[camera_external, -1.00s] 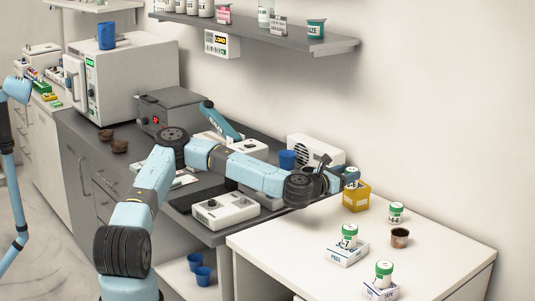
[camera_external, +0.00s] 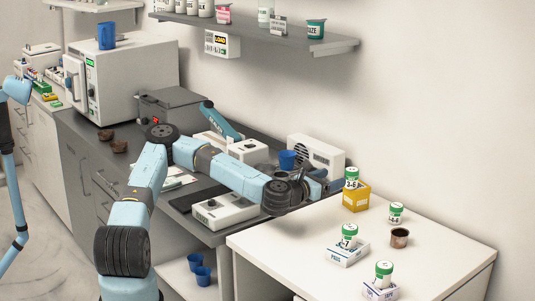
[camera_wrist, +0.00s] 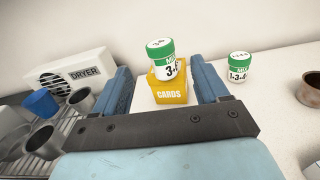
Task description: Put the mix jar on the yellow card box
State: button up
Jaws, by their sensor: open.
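The mix jar (camera_external: 351,177), white with a green lid and marked MIX, stands upright on top of the yellow card box (camera_external: 356,198). In the wrist view the jar (camera_wrist: 161,60) rests on the box (camera_wrist: 170,91), which reads CARDS. My gripper (camera_external: 332,184) is open and empty, just left of the jar and box. In the wrist view its two blue fingers (camera_wrist: 165,92) are spread wide, with the jar and box beyond and between them, apart from both fingers.
Another green-lidded jar (camera_external: 396,212) and a brown cup (camera_external: 400,237) stand to the right on the white table. Two more jars (camera_external: 349,236) (camera_external: 383,273) sit on white boxes nearer the front. A dryer (camera_wrist: 75,75) and blue cup (camera_wrist: 41,103) are left of my gripper.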

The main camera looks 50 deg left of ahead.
jog(key=shift+s, duration=2.15)
